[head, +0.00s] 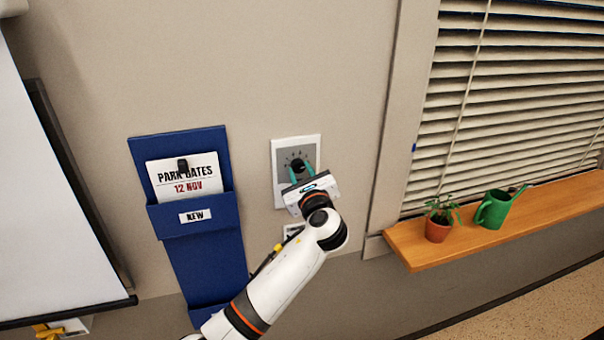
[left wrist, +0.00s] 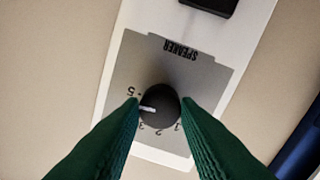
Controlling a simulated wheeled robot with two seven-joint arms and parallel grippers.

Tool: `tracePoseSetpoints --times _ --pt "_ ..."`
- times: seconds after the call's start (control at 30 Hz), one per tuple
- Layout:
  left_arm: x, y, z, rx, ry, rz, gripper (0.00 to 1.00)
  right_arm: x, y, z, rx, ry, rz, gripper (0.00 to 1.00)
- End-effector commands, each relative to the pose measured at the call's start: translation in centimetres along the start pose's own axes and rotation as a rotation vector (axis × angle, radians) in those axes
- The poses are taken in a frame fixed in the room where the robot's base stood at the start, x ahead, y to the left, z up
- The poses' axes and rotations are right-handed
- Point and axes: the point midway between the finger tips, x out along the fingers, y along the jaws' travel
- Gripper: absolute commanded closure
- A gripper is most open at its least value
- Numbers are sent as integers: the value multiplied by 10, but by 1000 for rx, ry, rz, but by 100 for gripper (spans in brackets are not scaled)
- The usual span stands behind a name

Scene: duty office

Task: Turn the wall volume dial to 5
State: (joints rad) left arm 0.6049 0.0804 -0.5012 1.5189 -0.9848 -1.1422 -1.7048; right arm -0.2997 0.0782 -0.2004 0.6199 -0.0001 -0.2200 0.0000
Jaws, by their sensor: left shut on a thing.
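The volume dial (head: 298,163) is a black round knob on a grey and white wall plate (head: 311,145). In the left wrist view the dial (left wrist: 163,98) sits on the plate (left wrist: 205,75), which reads SPEAKER upside down. Its white pointer aims left, between the 5 and the 3, a little on the 3 side of the 5. The mark there is hidden by a fingertip. My left gripper (head: 301,174) is shut on the dial, one green finger on each side. It also shows in the left wrist view (left wrist: 160,106). My right gripper is not in view.
A blue wall pocket (head: 215,260) with a PARK DATES card (head: 186,180) hangs left of the plate. A wooden sill (head: 420,259) at right bears a potted plant (head: 438,229) and a green watering can (head: 493,210). A white board (head: 45,190) is at far left.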

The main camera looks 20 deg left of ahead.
Motion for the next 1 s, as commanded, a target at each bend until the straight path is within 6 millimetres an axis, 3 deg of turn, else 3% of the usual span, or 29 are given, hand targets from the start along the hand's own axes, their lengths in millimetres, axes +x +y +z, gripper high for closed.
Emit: tracePoseSetpoints --times 0.03,0.4,0.83,0.87,1.0 --pt "2 2 -9 19 15 4 94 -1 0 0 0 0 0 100" --pt "2 2 -9 130 10 1 94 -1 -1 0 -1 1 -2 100" --pt "2 2 -9 138 10 1 94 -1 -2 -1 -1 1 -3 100" --pt "2 2 -9 138 10 1 69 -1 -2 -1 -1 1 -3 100" --pt "2 2 -7 139 6 1 49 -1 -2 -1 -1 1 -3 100"
